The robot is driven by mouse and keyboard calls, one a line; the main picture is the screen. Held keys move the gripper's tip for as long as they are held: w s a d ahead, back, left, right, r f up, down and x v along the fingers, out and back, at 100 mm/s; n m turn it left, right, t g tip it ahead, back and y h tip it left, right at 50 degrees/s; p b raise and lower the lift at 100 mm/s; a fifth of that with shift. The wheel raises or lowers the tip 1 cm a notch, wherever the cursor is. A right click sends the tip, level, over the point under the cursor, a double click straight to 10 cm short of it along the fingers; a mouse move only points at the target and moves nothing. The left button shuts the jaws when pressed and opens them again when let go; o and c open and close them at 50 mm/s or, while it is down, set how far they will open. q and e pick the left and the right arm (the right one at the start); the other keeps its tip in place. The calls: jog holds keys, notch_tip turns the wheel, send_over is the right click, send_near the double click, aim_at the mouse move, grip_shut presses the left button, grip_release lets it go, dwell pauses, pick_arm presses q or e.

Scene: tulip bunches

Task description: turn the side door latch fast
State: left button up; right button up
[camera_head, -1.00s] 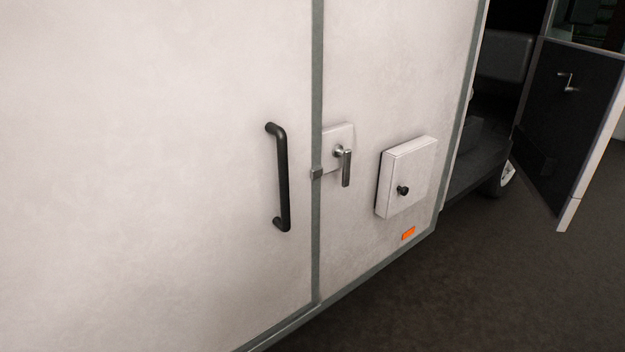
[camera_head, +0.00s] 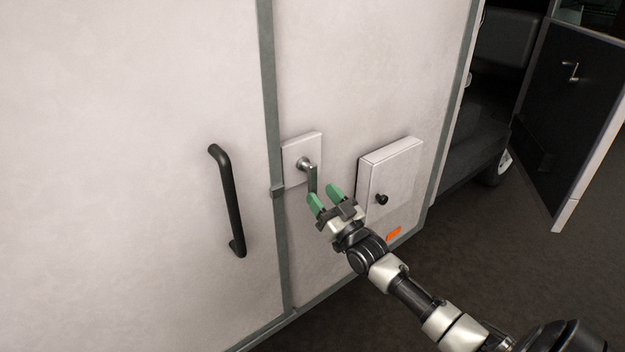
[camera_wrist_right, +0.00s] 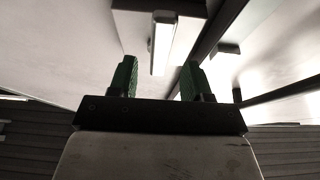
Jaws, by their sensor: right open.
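The side door latch (camera_head: 311,177) is a metal lever on a pale square plate (camera_head: 291,153), in the middle of the head view. Its lever hangs down. My right gripper (camera_head: 326,197) is open, its green fingertips just below and beside the lever's lower end. In the right wrist view the lever (camera_wrist_right: 162,45) lies ahead of and between the two open fingers (camera_wrist_right: 158,78), with nothing held. Whether a finger touches the lever I cannot tell. The door (camera_head: 120,180) appears closed against the grey seam strip (camera_head: 272,110). My left gripper is not in view.
A black bar handle (camera_head: 230,205) stands left of the seam. A pale box with a black knob (camera_head: 400,170) sticks out right of the latch, close to my right gripper. An orange marker (camera_head: 393,234) sits below it. An open dark door (camera_head: 568,120) stands at far right.

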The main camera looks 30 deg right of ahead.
aim_at(315, 186)
jog(key=shift+p+x, duration=0.35)
jog(key=shift+x, duration=1.9)
jog(key=shift+f, duration=0.1)
grip_shut()
